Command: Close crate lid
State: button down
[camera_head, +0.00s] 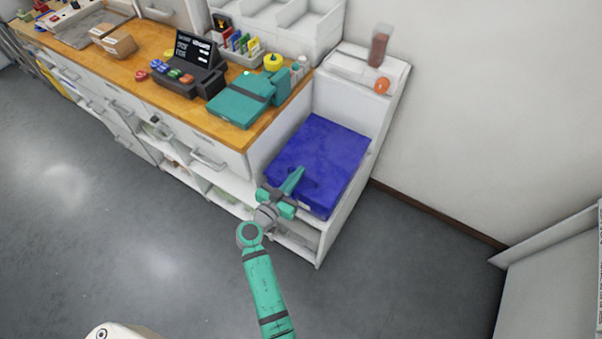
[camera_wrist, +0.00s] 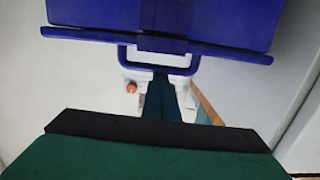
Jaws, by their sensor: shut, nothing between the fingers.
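The blue crate (camera_head: 325,150) sits on a low white unit at the right end of the counter. Its broad blue top looks flat in the head view, and I cannot see an open inside. My gripper (camera_head: 299,171) is over the crate's near left part, fingers shut and empty. In the wrist view a blue panel (camera_wrist: 90,12) with a rimmed edge and a blue handle loop (camera_wrist: 125,58) fills the top. My shut fingers (camera_wrist: 163,82) point toward the handle. I cannot tell whether they touch it.
A white ledge behind the crate holds an orange ball (camera_head: 382,85) and a reddish-brown item (camera_head: 379,48). The wooden counter (camera_head: 140,72) at left carries a teal case (camera_head: 240,103) and a dark register (camera_head: 196,75). A wall stands at right. Grey floor (camera_head: 410,260) is clear at right.

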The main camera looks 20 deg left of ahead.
jog(key=shift+s+f, duration=0.3)
jog(key=shift+f, duration=0.55)
jog(key=r, duration=0.2)
jog(key=w+r, duration=0.1)
jog(key=r, duration=0.1)
jog(key=shift+r, duration=0.3)
jog(key=f+v, duration=0.1)
jog(key=v, duration=0.8)
jog(key=shift+s, duration=0.35)
jog(key=s+d+f+n+g+y, duration=0.3)
jog(key=s+d+f+n, duration=0.1)
jog(key=s+d+f, duration=0.55)
jog(key=s+d+g+y, duration=0.1)
jog(key=s+d+y, duration=0.1)
jog(key=s+d, duration=0.5)
jog(key=s+d+r+m+t+h, duration=0.1)
jog(key=s+d+r, duration=0.4)
jog(key=s+r, duration=0.6)
notch_tip(320, 180, up, 4)
jog(key=shift+s+t+h, duration=0.25)
jog(key=shift+t+h, duration=0.15)
jog(key=shift+t, duration=0.5)
